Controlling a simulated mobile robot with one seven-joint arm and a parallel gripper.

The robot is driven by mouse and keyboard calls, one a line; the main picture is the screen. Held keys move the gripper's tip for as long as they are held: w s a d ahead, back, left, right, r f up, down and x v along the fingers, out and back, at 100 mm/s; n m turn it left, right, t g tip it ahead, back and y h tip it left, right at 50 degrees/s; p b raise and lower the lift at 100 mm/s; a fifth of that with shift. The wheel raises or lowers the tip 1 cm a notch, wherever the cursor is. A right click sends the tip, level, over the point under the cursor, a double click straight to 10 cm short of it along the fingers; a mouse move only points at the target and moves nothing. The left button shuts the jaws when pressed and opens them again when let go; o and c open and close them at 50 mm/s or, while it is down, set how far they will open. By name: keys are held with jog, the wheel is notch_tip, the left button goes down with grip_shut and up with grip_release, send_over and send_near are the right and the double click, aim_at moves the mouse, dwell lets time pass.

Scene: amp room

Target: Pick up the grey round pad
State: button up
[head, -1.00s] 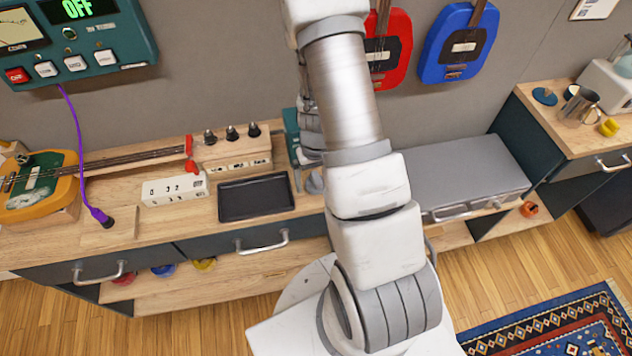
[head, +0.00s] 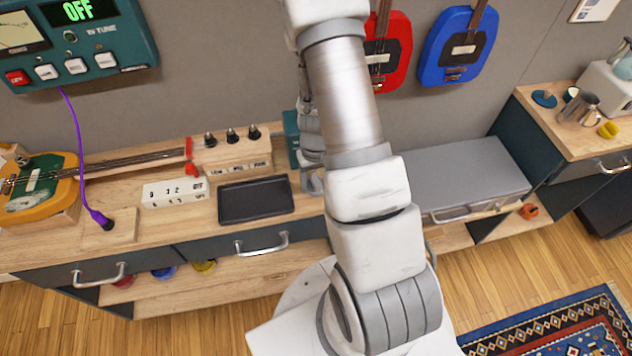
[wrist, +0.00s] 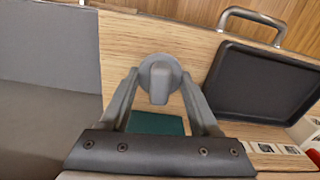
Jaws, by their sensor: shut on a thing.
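The grey round pad (wrist: 158,66) with its raised grip shows in the middle of the wrist view. My gripper (wrist: 160,84) is shut on it, with one finger on each side. Whether the pad touches the wooden counter (wrist: 120,60) or is lifted cannot be told. In the head view my arm hides most of this spot, and the pad is not clearly made out there.
A black tray (head: 256,200) lies close by on the counter, left of my arm. A white switch box (head: 174,192) and a knobbed wooden unit (head: 232,150) stand further left. A grey case (head: 460,172) is on the right. A dark green object (wrist: 158,124) shows between my fingers.

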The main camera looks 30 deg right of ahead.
jog(key=shift+r, duration=0.55)
jog(key=r, duration=0.3)
jog(key=shift+w+d+r, duration=0.2)
jog(key=shift+d, duration=0.15)
jog(key=w+d+r, duration=0.4)
jog(key=d+r, duration=0.2)
jog(key=d, duration=0.4)
jog(key=shift+r+b, duration=0.2)
jog(key=shift+b, duration=0.15)
jog(key=o, duration=0.8)
jog(key=shift+s, duration=0.1)
jog(key=c, duration=0.6)
